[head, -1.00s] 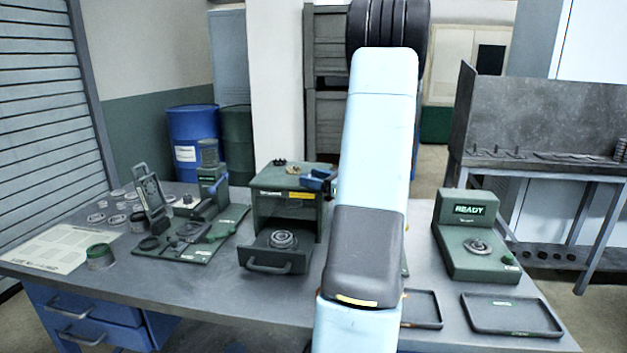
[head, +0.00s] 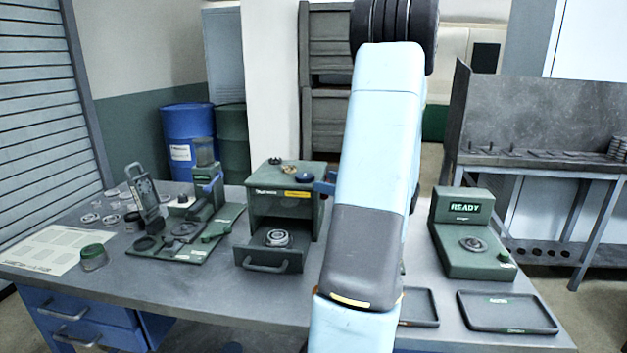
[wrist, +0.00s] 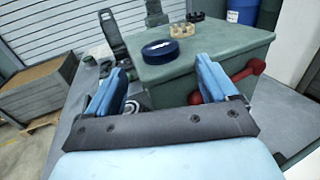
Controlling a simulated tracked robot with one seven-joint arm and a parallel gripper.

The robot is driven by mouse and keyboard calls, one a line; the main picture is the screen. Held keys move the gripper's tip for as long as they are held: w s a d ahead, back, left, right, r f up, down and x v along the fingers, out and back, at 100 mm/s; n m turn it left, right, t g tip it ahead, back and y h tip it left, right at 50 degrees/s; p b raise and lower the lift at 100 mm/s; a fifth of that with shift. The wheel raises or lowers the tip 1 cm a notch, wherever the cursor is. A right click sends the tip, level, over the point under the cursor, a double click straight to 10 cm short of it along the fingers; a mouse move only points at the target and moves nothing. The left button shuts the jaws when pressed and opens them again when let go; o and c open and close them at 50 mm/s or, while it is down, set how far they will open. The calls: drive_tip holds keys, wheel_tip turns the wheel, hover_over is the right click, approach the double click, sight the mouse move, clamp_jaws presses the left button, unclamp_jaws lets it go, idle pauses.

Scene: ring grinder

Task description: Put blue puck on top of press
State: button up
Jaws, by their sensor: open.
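The blue puck (head: 305,177) lies flat on top of a green box-shaped machine (head: 290,207), which I take to be the press. In the wrist view the puck (wrist: 160,48) sits near the close edge of the machine's top (wrist: 195,60). My gripper (wrist: 162,70) is open and empty, with its two blue fingers apart and pointing toward the puck. The puck is clear of both fingers. In the head view only a bit of a blue finger shows beside the machine; my arm hides the rest.
A dark and a yellowish small part (wrist: 182,29) lie behind the puck. A red handle (wrist: 248,70) sticks out by the right finger. The machine's open drawer (head: 268,258) holds a round metal part. A READY station (head: 470,235) and trays (head: 508,312) stand right.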

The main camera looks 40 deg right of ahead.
drive_tip(key=v, duration=0.5)
drive_tip(key=a+r+n+g+y, duration=0.2)
drive_tip(key=a+n+g, duration=0.4)
drive_tip(key=a, duration=0.6)
drive_tip(key=a+r+n+g+y, duration=0.15)
drive_tip(key=a+n+g, duration=0.45)
drive_tip(key=a, duration=0.7)
drive_tip(key=s+a+r+n+h, duration=0.2)
drive_tip(key=s+a+n+h, duration=0.3)
drive_tip(key=n, duration=0.4)
drive_tip(key=s+a+r+n+t+h, duration=0.1)
drive_tip(key=s+a+r+n+h, duration=0.2)
drive_tip(key=s+a+n+h, duration=0.2)
drive_tip(key=s+a+n, duration=0.1)
drive_tip(key=s+n, duration=0.2)
drive_tip(key=n, duration=0.2)
drive_tip(key=shift+a+r+n, duration=0.25)
drive_tip(key=shift+a+n, duration=0.05)
